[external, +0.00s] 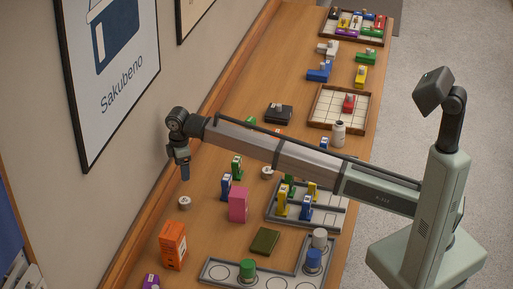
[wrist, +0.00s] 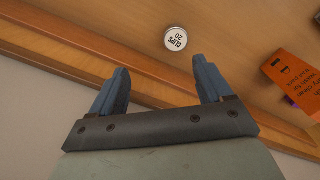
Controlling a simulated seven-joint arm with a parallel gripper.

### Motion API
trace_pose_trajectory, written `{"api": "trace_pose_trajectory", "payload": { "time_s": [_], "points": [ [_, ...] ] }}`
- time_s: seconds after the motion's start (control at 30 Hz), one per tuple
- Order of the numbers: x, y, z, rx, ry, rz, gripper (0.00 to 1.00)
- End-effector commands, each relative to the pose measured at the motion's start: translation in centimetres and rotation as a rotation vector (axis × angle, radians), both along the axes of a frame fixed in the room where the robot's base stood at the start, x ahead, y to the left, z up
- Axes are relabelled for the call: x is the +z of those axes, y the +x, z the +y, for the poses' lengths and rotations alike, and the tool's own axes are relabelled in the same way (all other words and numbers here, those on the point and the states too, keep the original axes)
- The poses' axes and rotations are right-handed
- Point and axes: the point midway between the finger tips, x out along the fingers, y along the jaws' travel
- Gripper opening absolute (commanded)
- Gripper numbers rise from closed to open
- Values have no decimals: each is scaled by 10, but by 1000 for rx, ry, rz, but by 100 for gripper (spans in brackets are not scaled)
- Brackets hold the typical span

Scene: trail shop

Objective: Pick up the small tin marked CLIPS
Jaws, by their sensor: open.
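The small tin marked CLIPS (wrist: 176,38) is a round tin with a white lid that reads "CLIPS 20". In the wrist view it lies on the wooden counter, beyond my fingertips and between their lines. In the external view a small round tin (external: 184,203) stands on the counter near the wall side, just below my gripper (external: 184,172). My gripper also shows in the wrist view (wrist: 165,84), with two blue fingers spread apart and nothing between them. The tin is apart from the fingers.
An orange box (external: 172,246) stands near the tin; it also shows in the wrist view (wrist: 293,75). A pink box (external: 238,205), a blue figure-like piece (external: 226,187) and a dark green book-like block (external: 265,241) stand to the right. A wooden ledge (wrist: 100,55) runs along the wall.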

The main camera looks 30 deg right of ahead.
Motion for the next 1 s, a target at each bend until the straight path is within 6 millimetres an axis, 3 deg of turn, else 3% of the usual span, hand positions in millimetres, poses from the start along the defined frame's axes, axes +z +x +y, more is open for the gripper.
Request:
{"api": "trace_pose_trajectory", "payload": {
  "time_s": [0.1,0.27,0.73,1.0],
  "points": [
    [3,-15,17,28,10,28,79],
    [-2,-20,21,36,13,36,79],
    [-71,-20,19,34,12,34,79],
    [-87,-20,18,34,12,34,79]
  ]
}}
